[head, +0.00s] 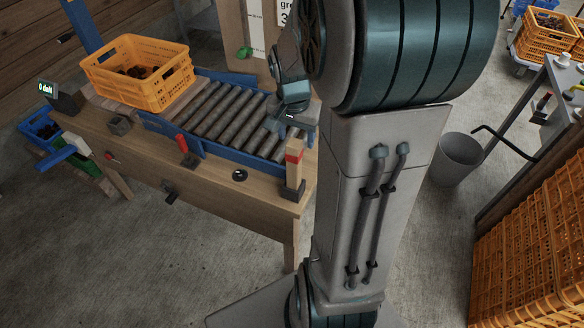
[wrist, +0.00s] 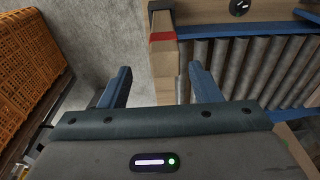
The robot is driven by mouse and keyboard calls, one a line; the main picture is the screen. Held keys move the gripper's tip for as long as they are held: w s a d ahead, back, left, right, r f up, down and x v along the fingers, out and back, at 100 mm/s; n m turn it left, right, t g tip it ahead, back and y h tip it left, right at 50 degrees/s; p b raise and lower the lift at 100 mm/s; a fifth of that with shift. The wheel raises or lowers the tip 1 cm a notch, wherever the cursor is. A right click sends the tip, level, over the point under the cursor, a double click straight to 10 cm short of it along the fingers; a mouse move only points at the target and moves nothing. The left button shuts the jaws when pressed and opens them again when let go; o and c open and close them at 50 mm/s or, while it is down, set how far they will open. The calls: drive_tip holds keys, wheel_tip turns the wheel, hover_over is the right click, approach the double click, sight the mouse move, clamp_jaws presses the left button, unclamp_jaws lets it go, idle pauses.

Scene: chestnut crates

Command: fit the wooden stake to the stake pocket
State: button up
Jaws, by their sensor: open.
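The wooden stake (head: 294,172), pale with a red band near its top, stands upright at the near right corner of the bench. A dark bracket (head: 307,188) surrounds its foot; I cannot tell how deep it sits. A dark square socket (head: 120,125), like a stake pocket, is at the bench's left end. My gripper (head: 288,125) is above the stake, partly hidden by my arm. In the wrist view my gripper (wrist: 160,72) is open, and the stake (wrist: 164,60) shows between and beyond its fingers. No grip on it shows.
A blue-framed roller conveyor (head: 220,112) lies along the bench (head: 225,185), with an orange crate (head: 165,92) at its left end. A red-handled lever (head: 183,145) stands on the near edge. A grey bin (head: 457,158) and stacked crates (head: 530,245) are right.

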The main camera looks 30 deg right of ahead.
sight(294, 143)
drive_tip(key=shift+w+f, duration=0.2)
drive_tip(key=shift+f, duration=1.35)
drive_tip(key=shift+w+f, duration=0.2)
drive_tip(key=shift+f, duration=1.3)
clamp_jaws()
